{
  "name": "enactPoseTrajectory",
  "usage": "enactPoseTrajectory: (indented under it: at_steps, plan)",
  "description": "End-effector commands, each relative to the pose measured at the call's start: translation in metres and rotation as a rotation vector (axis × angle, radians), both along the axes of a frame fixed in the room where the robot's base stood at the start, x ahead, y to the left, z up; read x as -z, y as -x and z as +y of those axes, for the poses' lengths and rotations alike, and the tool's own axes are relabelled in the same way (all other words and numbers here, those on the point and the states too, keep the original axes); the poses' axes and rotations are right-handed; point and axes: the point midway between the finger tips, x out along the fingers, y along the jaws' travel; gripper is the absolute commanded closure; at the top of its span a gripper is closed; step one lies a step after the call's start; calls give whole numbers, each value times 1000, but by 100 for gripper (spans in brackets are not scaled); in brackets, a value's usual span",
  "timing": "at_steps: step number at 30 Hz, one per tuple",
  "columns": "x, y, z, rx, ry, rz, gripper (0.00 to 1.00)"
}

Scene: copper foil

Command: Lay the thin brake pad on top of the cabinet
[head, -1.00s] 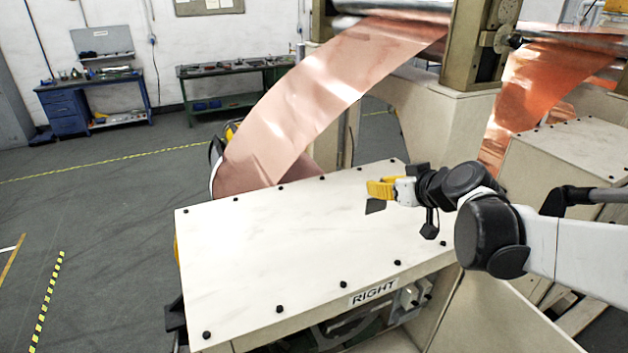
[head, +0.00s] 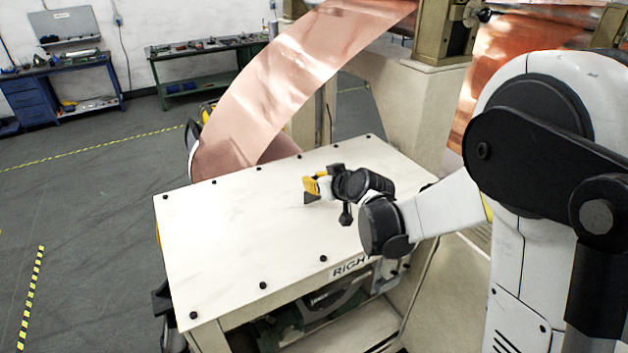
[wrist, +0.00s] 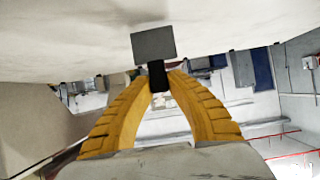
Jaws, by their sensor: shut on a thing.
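The cabinet (head: 235,245) has a white top with black knobs along its edges and a "RIGHT" label on its front. My gripper (head: 309,186), with yellow fingers, is over the right half of this top. It is shut on the thin brake pad (head: 311,198), a small dark grey plate. In the wrist view the pad (wrist: 154,43) shows beyond the fingertips (wrist: 160,82), against the pale cabinet top (wrist: 60,35). A black piece joins plate and fingertips. I cannot tell whether the pad touches the top.
A copper foil sheet (head: 300,75) slopes down behind the cabinet. A machine frame (head: 400,105) stands behind at the right. The left and front of the cabinet top are clear. Workbenches (head: 205,75) stand along the back wall.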

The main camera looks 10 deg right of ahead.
Motion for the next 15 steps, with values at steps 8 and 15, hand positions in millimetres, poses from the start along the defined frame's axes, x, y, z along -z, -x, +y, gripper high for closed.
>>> enactPoseTrajectory:
  at_steps: [8,15]
  plan:
    - [6,0,0,0,0,0,100]
    - [8,0,0,0,0,0,64]
